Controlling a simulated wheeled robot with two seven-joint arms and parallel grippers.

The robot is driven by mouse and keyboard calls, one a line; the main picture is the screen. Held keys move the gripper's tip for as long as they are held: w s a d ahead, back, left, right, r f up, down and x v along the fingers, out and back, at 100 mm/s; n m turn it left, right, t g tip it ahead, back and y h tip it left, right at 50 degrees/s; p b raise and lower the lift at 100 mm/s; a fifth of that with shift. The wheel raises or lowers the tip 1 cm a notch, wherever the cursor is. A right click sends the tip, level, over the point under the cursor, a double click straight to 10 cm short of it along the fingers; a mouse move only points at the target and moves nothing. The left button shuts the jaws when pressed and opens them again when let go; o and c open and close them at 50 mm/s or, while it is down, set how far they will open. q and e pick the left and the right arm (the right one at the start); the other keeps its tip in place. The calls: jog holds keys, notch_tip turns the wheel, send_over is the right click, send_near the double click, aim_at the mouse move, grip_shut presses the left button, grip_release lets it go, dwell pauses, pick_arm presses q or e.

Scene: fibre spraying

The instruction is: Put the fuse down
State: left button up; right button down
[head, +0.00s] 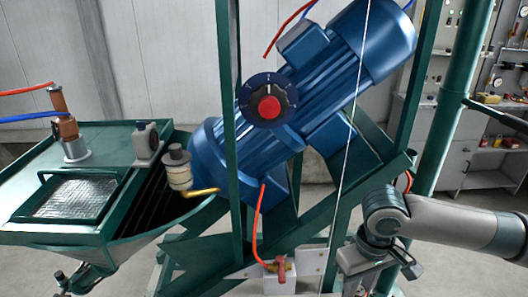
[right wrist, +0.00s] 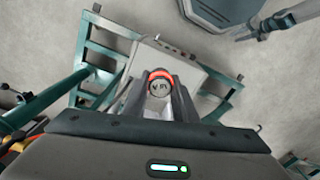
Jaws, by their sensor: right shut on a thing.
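The fuse (right wrist: 160,87) shows in the right wrist view as a round, dark-faced piece with a red-orange ring. My right gripper (right wrist: 160,105) is shut on it, with a grey finger on either side. In the head view my right gripper (head: 366,262) points down at the lower right, beside the green frame; its fingertips and the fuse are not clear there. My left gripper is in neither view.
A light grey box (right wrist: 182,72) lies beyond the fuse in the right wrist view, with green frame bars (right wrist: 100,45) around it. In the head view, a blue motor (head: 325,75) with a red knob (head: 269,107) and green posts stand close to my right arm.

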aim_at(362, 293)
jog(key=shift+s+r+m, duration=0.5)
jog(key=shift+r+m, duration=0.15)
jog(key=shift+m, duration=0.25)
jog(key=shift+s+r+m, duration=0.45)
jog(key=shift+r+m, duration=0.15)
jog(key=shift+m, duration=0.3)
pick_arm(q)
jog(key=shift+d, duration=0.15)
